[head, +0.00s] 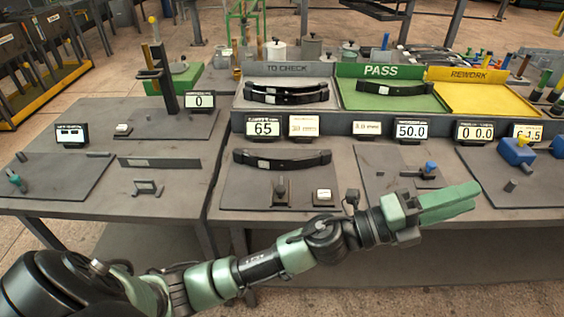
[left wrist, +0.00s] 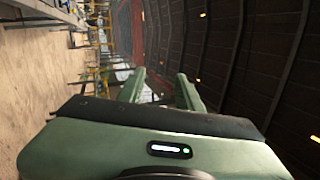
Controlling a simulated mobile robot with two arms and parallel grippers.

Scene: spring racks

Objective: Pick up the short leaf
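Several dark curved leaves are in view, and I cannot tell for sure which is the short leaf. A stack of leaves (head: 286,94) lies in the grey TO CHECK tray (head: 330,107). One leaf (head: 395,89) lies in the green PASS tray (head: 432,102). Another leaf (head: 282,159) lies on the grey fixture plate (head: 238,192) on the bench. My left gripper (head: 455,203) reaches across the bench's front right, apart from every leaf. In the left wrist view its two green fingers (left wrist: 160,90) stand apart with nothing between them. My right gripper is not in view.
The yellow REWORK tray (head: 490,100) is empty. Small displays (head: 263,126) line the ledge below the trays. Blue clamps (head: 516,152) stand at the right. A left bench (head: 110,190) holds a tall post fixture (head: 162,75) and small tools.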

